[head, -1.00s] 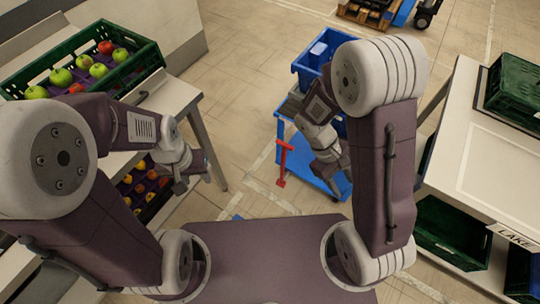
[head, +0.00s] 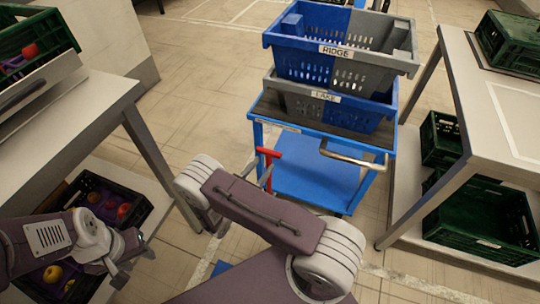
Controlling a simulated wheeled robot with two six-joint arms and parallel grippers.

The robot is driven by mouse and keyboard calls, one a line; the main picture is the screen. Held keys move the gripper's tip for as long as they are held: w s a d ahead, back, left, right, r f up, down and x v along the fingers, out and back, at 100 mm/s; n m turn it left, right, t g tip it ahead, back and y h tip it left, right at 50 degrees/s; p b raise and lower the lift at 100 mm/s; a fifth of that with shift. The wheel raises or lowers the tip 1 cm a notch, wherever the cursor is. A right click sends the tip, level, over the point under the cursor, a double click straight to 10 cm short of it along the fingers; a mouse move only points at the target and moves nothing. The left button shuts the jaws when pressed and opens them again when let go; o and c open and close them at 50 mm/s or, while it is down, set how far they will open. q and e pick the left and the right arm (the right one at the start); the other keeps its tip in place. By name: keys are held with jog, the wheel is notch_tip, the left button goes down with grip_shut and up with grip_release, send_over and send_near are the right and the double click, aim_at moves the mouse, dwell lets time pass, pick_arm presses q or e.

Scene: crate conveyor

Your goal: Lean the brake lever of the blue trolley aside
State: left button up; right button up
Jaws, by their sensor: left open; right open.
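The blue trolley (head: 310,180) stands in the middle of the head view. Its brake lever (head: 268,154) has a red cross grip and rises at the trolley's near left corner, looking roughly upright. The lever's lower end is hidden behind my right arm. My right arm's forearm and wrist are just in front of and left of the lever. Its fingers are hidden, so I cannot tell if they touch anything. My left gripper (head: 134,258) is open and empty at the lower left, well away from the lever, near the left table's lower shelf.
A crate marked RIDGE (head: 337,51) is stacked on one marked LAKE (head: 327,98) on the trolley. A metal handle (head: 352,158) juts from its near side. Tables with green crates stand left (head: 100,92) and right (head: 462,95). Open floor lies left of the trolley.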

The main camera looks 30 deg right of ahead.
aim_at(273, 153)
jog(key=b+x, duration=0.2)
jog(key=x, duration=0.4)
jog(key=shift+w+d+f, duration=0.1)
jog(key=shift+d+f, duration=0.05)
jog(key=shift+d, duration=0.2)
jog(key=shift+w+d, duration=0.25)
jog(key=shift+d, duration=0.15)
grip_shut()
dwell(0.6)
